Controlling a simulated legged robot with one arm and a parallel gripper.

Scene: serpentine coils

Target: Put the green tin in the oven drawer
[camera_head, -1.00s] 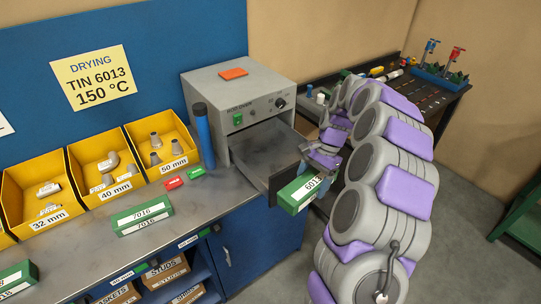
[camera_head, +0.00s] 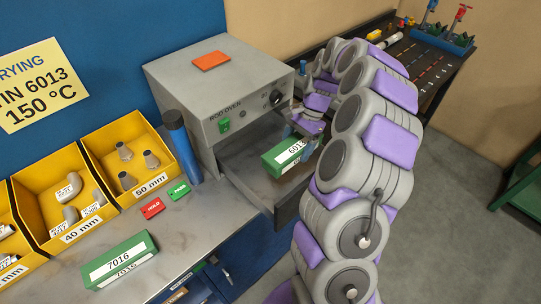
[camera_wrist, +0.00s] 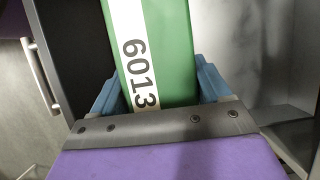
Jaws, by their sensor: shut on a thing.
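The green tin (camera_head: 283,158) has a white label reading 6013. My gripper (camera_head: 301,141) is shut on it. In the wrist view the tin (camera_wrist: 175,40) stands between my two blue fingers (camera_wrist: 160,90), with its label facing the camera. The grey oven (camera_head: 215,85) stands on the bench with its drawer (camera_head: 255,182) pulled out. In the head view the tin is over the open drawer, inside its outline. I cannot tell whether it touches the drawer floor.
Another green tin, labelled 7016 (camera_head: 119,260), lies on the bench (camera_head: 195,225). A blue cylinder (camera_head: 182,146) stands close to the oven's left side. Red (camera_head: 152,208) and green (camera_head: 179,190) tags lie near it. Yellow bins (camera_head: 130,163) line the back.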

